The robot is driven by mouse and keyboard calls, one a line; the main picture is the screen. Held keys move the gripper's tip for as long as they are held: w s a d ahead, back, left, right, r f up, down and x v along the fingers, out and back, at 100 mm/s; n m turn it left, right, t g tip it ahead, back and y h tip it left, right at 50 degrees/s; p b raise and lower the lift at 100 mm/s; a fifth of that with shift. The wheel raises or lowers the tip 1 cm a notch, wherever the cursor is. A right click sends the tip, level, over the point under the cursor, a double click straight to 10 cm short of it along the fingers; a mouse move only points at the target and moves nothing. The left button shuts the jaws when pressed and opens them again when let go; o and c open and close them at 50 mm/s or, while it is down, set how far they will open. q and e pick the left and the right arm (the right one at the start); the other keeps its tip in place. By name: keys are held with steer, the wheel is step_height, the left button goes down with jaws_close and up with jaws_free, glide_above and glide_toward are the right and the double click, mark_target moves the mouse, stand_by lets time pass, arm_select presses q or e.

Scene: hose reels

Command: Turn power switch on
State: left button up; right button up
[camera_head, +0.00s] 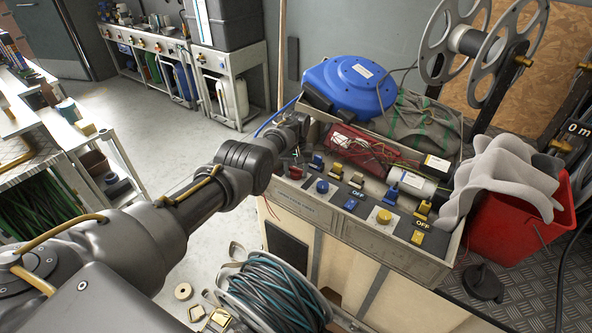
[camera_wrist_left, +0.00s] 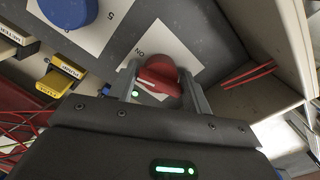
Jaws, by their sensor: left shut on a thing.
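The red knob (camera_wrist_left: 160,80) of the power switch sits on a white label plate (camera_wrist_left: 185,45) that reads ON, seen in the left wrist view. My left gripper (camera_wrist_left: 158,76) is shut on this knob, with one finger on each side of it. In the head view my left arm reaches to the left end of the control panel (camera_head: 345,228), where a bit of the red knob (camera_head: 295,172) shows beside my left gripper (camera_head: 292,160). My right gripper is not in view.
The panel also carries a blue knob (camera_head: 322,186), a yellow knob (camera_head: 384,216) and several small blue and yellow switches. A blue hose reel (camera_head: 350,85) and a red box (camera_head: 365,148) lie behind. A red bucket (camera_head: 510,225) with grey cloth stands at the right.

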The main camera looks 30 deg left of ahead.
arm_select(q)
steer(key=shift+m, duration=1.6)
steer(key=o, duration=0.7)
